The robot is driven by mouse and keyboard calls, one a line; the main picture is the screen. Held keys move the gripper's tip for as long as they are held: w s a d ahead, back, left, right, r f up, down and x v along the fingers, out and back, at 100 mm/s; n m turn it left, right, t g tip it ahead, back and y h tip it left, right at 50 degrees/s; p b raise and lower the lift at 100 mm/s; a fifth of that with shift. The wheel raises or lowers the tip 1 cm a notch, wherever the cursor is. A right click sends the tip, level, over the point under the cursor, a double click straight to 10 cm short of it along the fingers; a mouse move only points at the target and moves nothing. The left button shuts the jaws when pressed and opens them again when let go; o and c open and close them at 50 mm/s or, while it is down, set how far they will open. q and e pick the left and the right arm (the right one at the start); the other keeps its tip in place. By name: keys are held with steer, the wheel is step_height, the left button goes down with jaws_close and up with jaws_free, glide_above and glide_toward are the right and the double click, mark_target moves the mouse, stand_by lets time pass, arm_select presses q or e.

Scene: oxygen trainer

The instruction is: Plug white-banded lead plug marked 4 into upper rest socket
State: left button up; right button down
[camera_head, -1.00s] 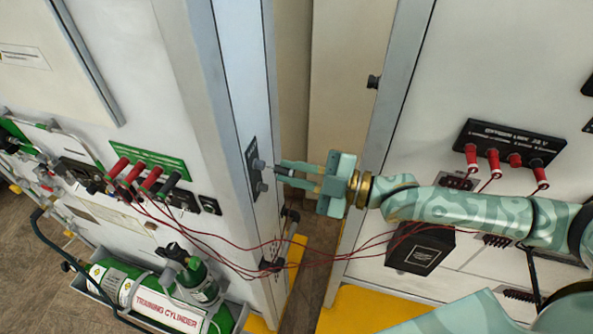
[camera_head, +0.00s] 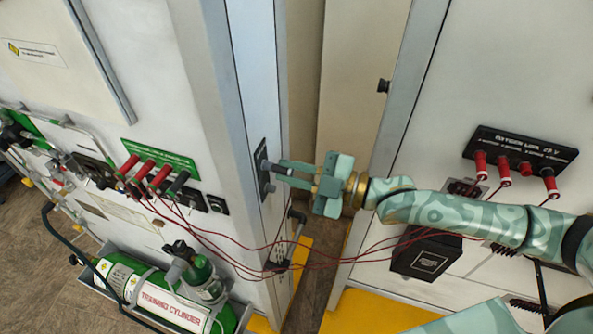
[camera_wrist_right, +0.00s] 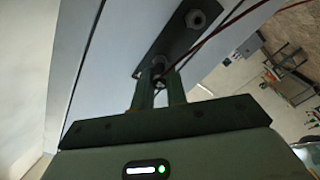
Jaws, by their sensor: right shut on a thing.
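My right gripper (camera_head: 281,171) reaches left to a dark rest plate (camera_head: 262,154) on the narrow door-edge face. It is shut on a lead plug (camera_wrist_right: 158,66), which is mostly hidden between the fingers in the head view. In the right wrist view the plug's tip is at the plate, and a red lead runs past it. In the head view the fingertips are level with the upper part of the plate. A round socket (camera_wrist_right: 196,19) shows free at the plate's other end. I cannot read the plug's mark or band, nor tell how deep it sits. My left gripper is not in view.
A black strip (camera_head: 520,146) with red plugs is on the right cabinet. Red leads droop across the gap below my arm. A green training cylinder (camera_head: 150,297) lies lower left.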

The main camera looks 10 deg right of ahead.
steer(key=c, duration=1.3)
jaws_free()
steer(key=shift+a, duration=0.15)
steer(key=shift+b+v, duration=1.8)
steer(key=shift+v, duration=6.4)
steer(key=shift+a, duration=0.1)
